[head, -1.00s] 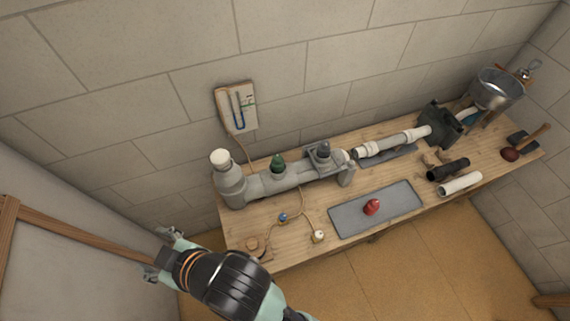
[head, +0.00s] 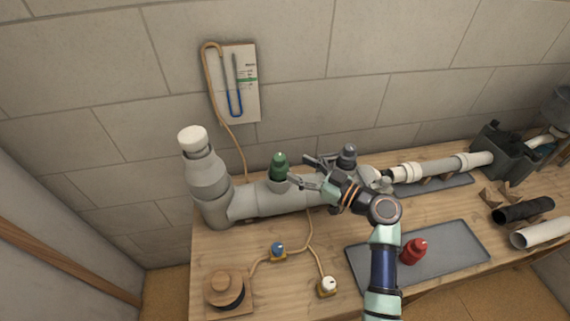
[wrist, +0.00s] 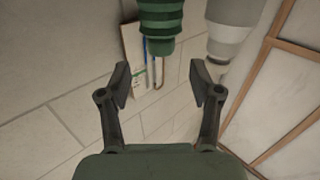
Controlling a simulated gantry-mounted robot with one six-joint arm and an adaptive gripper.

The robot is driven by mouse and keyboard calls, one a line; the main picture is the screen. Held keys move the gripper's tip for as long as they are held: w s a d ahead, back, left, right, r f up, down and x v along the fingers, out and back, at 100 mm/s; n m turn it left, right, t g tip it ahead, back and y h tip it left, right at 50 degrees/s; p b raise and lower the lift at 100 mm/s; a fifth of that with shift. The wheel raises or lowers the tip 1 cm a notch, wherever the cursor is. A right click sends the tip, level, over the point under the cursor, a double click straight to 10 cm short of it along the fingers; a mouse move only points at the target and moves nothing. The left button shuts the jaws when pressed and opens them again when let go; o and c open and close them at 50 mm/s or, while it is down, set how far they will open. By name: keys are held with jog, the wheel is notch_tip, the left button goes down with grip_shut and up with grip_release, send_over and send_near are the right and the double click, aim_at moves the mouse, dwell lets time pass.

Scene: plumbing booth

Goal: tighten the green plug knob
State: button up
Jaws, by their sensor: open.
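The green plug knob (head: 280,165) stands upright on top of the grey horizontal pipe (head: 262,199). In the wrist view the green knob (wrist: 160,18) is at the top middle, cut off by the frame edge. My gripper (head: 299,171) is just right of the knob in the head view, with its fingers pointing toward it. In the wrist view my gripper (wrist: 158,80) is open, and the knob appears above the gap between the fingertips. Nothing is held. I cannot tell how far the fingers are from the knob.
A dark grey knob (head: 347,155) stands close behind my gripper. A white-capped upright pipe (head: 207,175) is at the left. A gauge board (head: 236,85) hangs on the wall, its hose running down to the table. A red plug (head: 413,250) sits on a grey mat (head: 452,262).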

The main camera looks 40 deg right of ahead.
aim_at(285, 161)
jog(key=w, duration=0.3)
jog(key=w+a+b, duration=0.1)
jog(key=w, duration=0.3)
jog(key=shift+w+a, duration=0.2)
jog(key=c, duration=1.2)
